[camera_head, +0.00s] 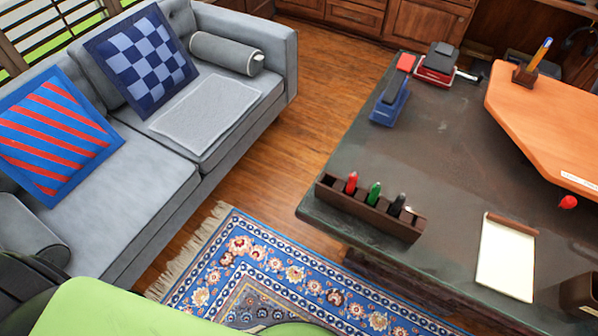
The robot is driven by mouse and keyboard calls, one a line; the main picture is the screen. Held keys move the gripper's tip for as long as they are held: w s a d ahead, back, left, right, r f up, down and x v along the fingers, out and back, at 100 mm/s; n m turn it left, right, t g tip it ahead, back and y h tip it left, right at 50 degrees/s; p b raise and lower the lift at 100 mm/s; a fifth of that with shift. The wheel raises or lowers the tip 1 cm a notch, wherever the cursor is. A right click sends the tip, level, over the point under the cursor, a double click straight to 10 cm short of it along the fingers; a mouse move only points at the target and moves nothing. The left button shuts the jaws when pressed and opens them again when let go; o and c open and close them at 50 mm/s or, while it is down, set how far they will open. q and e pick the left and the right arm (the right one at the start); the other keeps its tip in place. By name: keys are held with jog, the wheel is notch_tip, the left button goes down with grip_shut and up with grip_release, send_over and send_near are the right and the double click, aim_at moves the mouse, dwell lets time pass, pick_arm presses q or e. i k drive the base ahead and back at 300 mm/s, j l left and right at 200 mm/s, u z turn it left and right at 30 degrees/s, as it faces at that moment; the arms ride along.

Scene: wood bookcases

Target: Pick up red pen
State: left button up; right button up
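The red pen (352,183) stands upright in a dark brown pen holder (334,192) near the front left corner of the dark desk (440,135). Its lower part is hidden by the holder's wall. A green pen (374,193) and a black pen (397,205) stand to its right in the same holder. Neither of my grippers is seen in the head view, and nothing touches the red pen.
A blue stapler-like object (390,105) and a red-black device (437,64) stand at the desk's back left. A clipboard (507,257) lies right of the holder. The grey sofa (130,185) is at left. Wood floor (300,120) and a blue rug (270,270) are clear.

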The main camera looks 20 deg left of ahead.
aim_at(353, 178)
jog(key=z, duration=1.4)
jog(key=u, duration=1.4)
jog(key=k+l+u, duration=0.15)
jog(key=u, duration=0.15)
jog(key=k+l+u, duration=0.15)
jog(key=u, duration=0.2)
jog(key=k, duration=0.05)
